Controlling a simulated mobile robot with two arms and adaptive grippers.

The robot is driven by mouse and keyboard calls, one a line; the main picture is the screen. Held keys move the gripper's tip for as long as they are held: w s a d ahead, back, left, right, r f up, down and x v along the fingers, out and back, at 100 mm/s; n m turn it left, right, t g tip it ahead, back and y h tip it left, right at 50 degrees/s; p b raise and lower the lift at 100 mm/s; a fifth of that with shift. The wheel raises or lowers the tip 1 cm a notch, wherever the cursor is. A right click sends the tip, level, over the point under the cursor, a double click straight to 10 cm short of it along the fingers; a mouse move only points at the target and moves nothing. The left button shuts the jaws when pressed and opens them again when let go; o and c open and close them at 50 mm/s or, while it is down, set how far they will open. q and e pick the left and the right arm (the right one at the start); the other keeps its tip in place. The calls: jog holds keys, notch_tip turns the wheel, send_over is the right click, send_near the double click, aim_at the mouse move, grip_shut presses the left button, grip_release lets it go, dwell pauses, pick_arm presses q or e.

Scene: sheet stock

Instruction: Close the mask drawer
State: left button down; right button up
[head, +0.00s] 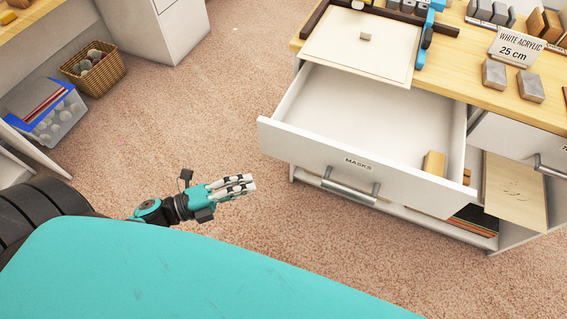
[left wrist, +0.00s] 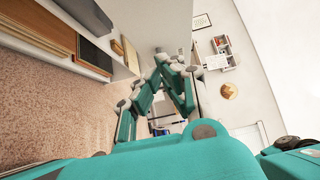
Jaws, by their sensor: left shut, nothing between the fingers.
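The mask drawer (head: 340,148) is pulled out from the white cabinet in the head view, with "MASKS" printed on its front. A grey bar handle (head: 350,187) sits below the label. A small wooden block (head: 433,163) lies inside at the right end. My left gripper (head: 250,184) is to the left of the drawer front, apart from it and empty, with its fingers together. In the left wrist view its fingers (left wrist: 172,62) also show, beside a white panel. My right gripper is not in view.
The worktop (head: 463,68) above the drawer carries a pale square panel (head: 362,42), grey blocks and a white acrylic sign (head: 520,47). A basket (head: 94,67) and a blue-rimmed bin (head: 48,112) stand at the left. Carpet between them and the cabinet is clear.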

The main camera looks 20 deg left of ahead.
pick_arm(q)
send_near(303, 155)
jog(key=s+d, duration=0.1)
jog(key=d, duration=0.2)
jog(key=w, duration=0.3)
jog(key=w+b, duration=0.1)
jog(key=shift+w+d, duration=0.25)
jog(key=shift+d, duration=0.05)
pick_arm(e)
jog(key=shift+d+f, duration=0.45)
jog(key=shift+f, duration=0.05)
